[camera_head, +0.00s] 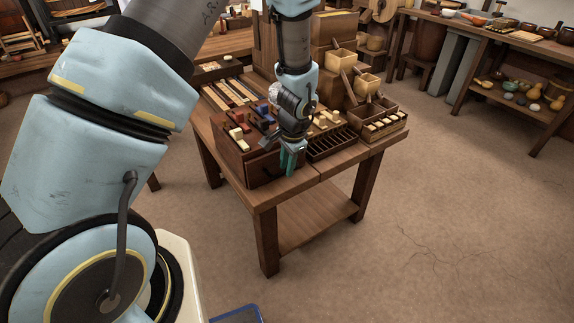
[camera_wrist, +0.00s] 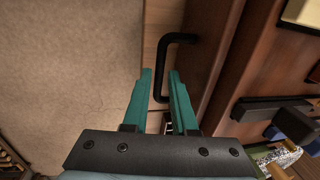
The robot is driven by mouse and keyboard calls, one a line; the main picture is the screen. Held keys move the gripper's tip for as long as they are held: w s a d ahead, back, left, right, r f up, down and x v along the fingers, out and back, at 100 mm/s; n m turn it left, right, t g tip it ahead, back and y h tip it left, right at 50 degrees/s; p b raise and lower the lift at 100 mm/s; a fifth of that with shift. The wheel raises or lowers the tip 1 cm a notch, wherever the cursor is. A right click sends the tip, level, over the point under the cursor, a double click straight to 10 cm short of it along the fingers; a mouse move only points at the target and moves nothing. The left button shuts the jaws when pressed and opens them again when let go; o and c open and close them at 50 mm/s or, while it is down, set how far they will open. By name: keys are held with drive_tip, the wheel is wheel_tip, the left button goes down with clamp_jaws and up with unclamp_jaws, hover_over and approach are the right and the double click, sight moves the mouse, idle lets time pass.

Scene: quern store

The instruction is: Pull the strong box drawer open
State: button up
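The strong box (camera_head: 240,163) is a dark wooden box at the near side of the table, with coloured blocks on top. My gripper (camera_head: 289,160) is at its front right, pointing down, and hides part of the front. In the wrist view a black bar handle (camera_wrist: 164,62) stands out from the dark wooden drawer front (camera_wrist: 205,50). My gripper also shows there (camera_wrist: 159,74), with its two teal fingers apart. The handle's bar runs between the fingertips in the picture; whether either finger touches it cannot be told. I see no clear gap around the drawer.
The wooden table (camera_head: 300,185) carries a slotted dark tray (camera_head: 331,145) and a divided box (camera_head: 380,125) right of my gripper. Small wooden bins (camera_head: 341,60) stand behind. The floor (camera_head: 430,200) to the front and right is clear.

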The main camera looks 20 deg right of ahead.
clamp_jaws()
idle(1.0)
